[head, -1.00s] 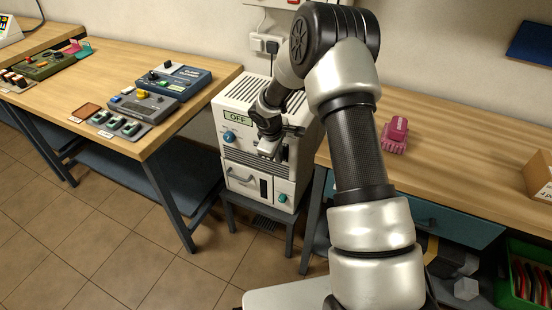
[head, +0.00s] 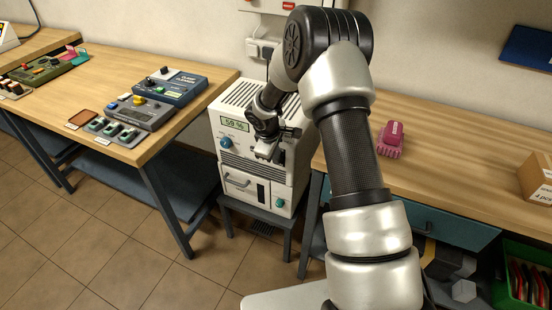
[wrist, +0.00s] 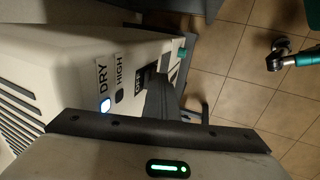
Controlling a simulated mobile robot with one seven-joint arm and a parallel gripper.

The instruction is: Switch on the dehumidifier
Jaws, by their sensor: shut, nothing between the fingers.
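The dehumidifier (head: 247,163) is a cream-white box with a slotted top, standing on a small dark stand between the two benches. Its display (head: 234,124) is lit and shows a percentage, seemingly in the fifties. A blue knob (head: 226,142) sits below the display and a teal knob (head: 280,203) sits low at the right. My gripper (head: 265,153) is shut and empty, close to the upper right of the front panel; contact cannot be told. In the wrist view, the panel shows DRY and HIGH labels (wrist: 119,73), a glowing lamp (wrist: 105,105) by DRY and a dark switch (wrist: 140,88).
The left bench (head: 100,70) carries several control boxes, including a blue one (head: 170,87). The right bench (head: 450,140) holds a pink object (head: 391,140) and a cardboard box (head: 537,178). A green crate (head: 527,268) stands below it. Tiled floor is open at the front left.

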